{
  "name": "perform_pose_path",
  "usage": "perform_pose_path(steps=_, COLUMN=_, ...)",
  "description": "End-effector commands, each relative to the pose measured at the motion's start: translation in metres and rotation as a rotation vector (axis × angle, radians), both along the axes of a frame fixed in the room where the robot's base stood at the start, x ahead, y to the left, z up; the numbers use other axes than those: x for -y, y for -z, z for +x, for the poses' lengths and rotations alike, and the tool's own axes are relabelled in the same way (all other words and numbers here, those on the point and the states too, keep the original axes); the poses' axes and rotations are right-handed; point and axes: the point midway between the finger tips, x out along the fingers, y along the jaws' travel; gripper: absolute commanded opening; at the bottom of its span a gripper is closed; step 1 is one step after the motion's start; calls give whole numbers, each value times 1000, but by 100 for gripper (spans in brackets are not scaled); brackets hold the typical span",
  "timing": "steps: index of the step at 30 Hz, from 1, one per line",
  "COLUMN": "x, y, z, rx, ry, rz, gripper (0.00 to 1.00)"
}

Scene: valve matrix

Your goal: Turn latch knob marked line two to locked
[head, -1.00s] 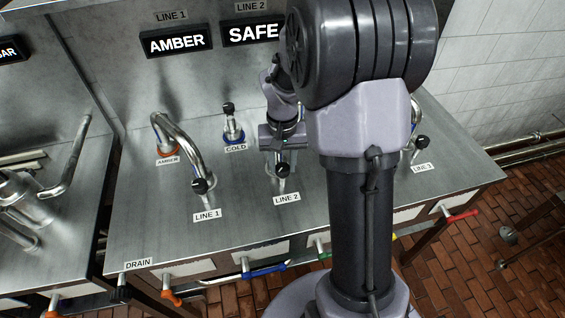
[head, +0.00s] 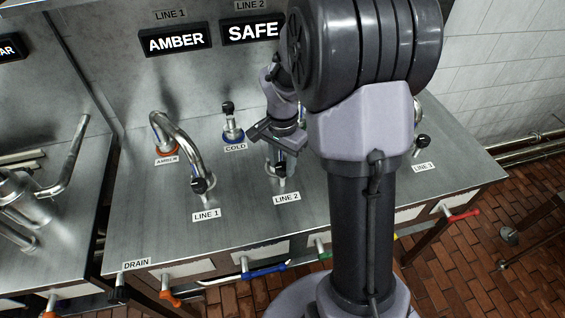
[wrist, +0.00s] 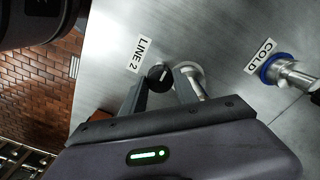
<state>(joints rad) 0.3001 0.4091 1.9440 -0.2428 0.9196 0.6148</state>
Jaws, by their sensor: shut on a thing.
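The latch knob marked line two is black with a light mark; it shows in the wrist view (wrist: 161,78) and low under my gripper in the head view (head: 280,168). The LINE 2 label (head: 287,197) lies on the steel top just in front of it, and also shows in the wrist view (wrist: 141,55). My gripper (wrist: 162,88) is shut on the knob, one finger on each side. In the head view my gripper (head: 276,152) reaches down over it, partly hiding the fitting behind. I cannot tell whether the knob stands at locked.
A curved pipe ends at the LINE 1 knob (head: 199,185), left of my gripper. The blue-collared COLD fitting (head: 232,130) stands close behind on the left. A SAFE sign (head: 252,30) and an AMBER sign (head: 176,40) are on the back panel. Coloured handles line the front edge.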

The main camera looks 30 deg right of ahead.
Motion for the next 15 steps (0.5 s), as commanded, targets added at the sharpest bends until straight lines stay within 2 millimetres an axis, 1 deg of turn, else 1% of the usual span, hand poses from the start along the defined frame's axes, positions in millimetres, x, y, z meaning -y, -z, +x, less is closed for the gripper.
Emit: perform_pose_path(steps=15, x=0, y=-1, z=0, rx=1, ry=37, rz=-1, gripper=0)
